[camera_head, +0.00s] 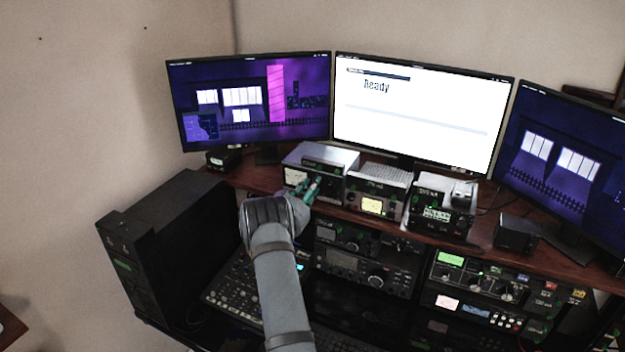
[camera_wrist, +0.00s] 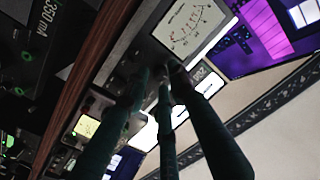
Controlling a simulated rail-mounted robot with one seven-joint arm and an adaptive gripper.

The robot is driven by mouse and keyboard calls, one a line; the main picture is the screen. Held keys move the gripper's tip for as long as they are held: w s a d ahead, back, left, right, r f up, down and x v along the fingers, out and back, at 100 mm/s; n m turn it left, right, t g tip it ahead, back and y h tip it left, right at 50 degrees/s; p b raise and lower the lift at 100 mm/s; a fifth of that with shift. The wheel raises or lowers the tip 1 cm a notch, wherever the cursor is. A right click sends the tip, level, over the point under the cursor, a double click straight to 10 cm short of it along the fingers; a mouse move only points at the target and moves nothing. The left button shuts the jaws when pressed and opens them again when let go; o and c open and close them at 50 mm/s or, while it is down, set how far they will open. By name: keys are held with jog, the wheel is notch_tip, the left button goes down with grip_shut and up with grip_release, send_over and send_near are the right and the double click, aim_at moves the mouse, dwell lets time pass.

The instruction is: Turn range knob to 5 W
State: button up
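In the wrist view my gripper's fingers (camera_wrist: 162,74) converge close to the panel just below the meter. A small dark knob seems to be at the fingertips, mostly hidden by them. I cannot tell whether the fingers touch it. The range markings and the pointer setting are not readable.
A unit with a lit yellow meter (camera_head: 373,205) stands right of the tuner, and another dark unit (camera_head: 440,214) further right. Monitors (camera_head: 425,110) stand behind. The wooden shelf edge (camera_wrist: 92,80) runs close below the fingers. Radios (camera_head: 365,268) fill the space under the shelf.

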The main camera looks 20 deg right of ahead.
jog(key=shift+w+d, duration=0.4)
jog(key=shift+d, duration=0.05)
grip_shut()
